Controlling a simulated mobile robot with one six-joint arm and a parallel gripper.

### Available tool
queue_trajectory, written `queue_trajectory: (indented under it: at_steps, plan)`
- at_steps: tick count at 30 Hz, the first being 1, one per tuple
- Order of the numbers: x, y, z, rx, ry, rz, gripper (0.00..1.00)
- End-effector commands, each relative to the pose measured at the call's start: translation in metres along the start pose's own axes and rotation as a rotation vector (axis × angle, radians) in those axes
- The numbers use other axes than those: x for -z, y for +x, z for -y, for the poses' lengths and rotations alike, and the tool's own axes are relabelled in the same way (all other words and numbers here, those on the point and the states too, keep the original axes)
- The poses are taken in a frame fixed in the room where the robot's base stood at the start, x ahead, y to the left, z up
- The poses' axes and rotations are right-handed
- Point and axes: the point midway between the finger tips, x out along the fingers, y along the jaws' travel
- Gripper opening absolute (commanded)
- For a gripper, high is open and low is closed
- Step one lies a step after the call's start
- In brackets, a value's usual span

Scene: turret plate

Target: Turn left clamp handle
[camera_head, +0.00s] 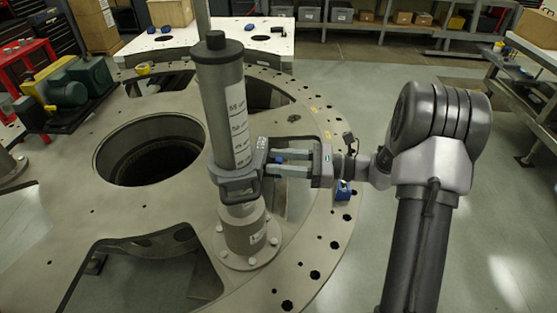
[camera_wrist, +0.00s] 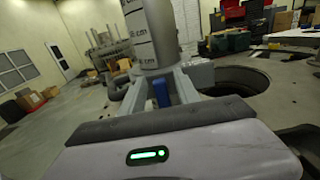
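A grey cylinder (camera_head: 221,105) with a white printed label stands upright on a flanged pedestal (camera_head: 245,232) on the turret plate. A grey clamp (camera_head: 236,188) encircles its lower part. My gripper (camera_head: 278,162) reaches in from the right and is close against the clamp's right side. A small blue handle (camera_wrist: 161,94) shows between my two fingers in the wrist view; a bit of blue also shows between them in the head view. The fingers are spread apart on either side of it. Whether either finger touches the handle is unclear. The cylinder also shows in the wrist view (camera_wrist: 152,35).
The turret plate (camera_head: 75,215) has a large round hole (camera_head: 150,150) left of the cylinder and an opening at the front left. A blue block (camera_head: 343,190) sits near the plate's right rim, below my wrist. Open floor (camera_head: 500,235) lies to the right.

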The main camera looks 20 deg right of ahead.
Motion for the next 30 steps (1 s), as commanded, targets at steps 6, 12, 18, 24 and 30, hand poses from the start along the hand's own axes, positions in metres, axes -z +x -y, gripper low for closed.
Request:
queue_trajectory:
  at_steps: [6, 12, 18, 24, 30]
  plan:
    - [0.0, 0.0046, -0.0003, -0.001, -0.001, -0.001, 0.38]
    - [0.0, 0.0042, -0.0002, -0.001, -0.001, -0.001, 0.19]
    - [0.0, 0.0041, -0.0002, -0.001, -0.001, -0.001, 0.0]
    - [-0.0004, 0.004, 0.0, -0.001, 0.011, -0.001, 0.0]
    - [-0.002, 0.004, 0.002, -0.001, 0.085, -0.001, 0.0]
